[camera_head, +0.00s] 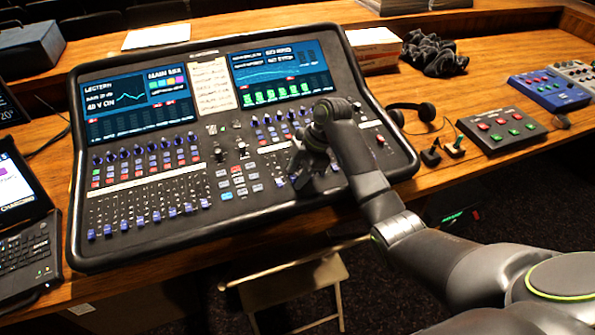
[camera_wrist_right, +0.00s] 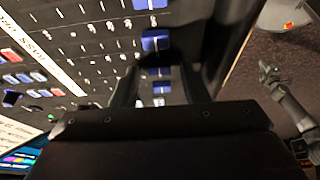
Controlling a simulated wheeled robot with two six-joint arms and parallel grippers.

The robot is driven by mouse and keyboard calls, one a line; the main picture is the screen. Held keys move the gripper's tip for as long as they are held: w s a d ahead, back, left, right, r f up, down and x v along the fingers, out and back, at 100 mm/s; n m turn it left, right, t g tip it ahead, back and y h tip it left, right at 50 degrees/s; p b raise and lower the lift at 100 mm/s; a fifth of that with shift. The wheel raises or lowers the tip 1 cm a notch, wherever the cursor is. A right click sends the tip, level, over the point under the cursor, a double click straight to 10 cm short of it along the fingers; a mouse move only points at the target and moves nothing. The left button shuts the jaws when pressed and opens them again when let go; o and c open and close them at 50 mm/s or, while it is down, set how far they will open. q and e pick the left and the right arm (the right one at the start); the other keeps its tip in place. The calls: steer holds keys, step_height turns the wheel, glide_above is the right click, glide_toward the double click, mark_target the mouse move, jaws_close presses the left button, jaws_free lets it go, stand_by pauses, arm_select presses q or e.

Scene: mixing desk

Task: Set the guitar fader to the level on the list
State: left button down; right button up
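The mixing desk (camera_head: 150,240) lies on the wooden table, with a row of blue-capped faders (camera_head: 140,221) along its lower left. A paper list (camera_head: 212,85) sits between the two screens; its writing is too small to read. My right gripper (camera_head: 303,178) is over the right fader bank and hides several faders there. In the right wrist view its two dark fingers (camera_wrist_right: 160,92) stand apart, with blue fader caps (camera_wrist_right: 158,72) visible between them. Whether they touch a cap cannot be told. I cannot tell which fader is the guitar's.
A headset (camera_head: 412,113), a small button box (camera_head: 503,128) and a blue box (camera_head: 548,90) lie right of the desk. A laptop (camera_head: 22,235) stands at the left. A folding chair (camera_head: 295,285) is below the front edge.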

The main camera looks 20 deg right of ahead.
jaws_close()
steer(key=shift+w+r+b, duration=0.1)
steer(key=shift+w+b, duration=0.7)
steer(key=shift+w, duration=0.8)
steer(key=shift+w+r, duration=0.1)
steer(key=shift+w, duration=0.25)
steer(key=shift+a, duration=0.1)
steer(key=shift+o, duration=0.7)
jaws_free()
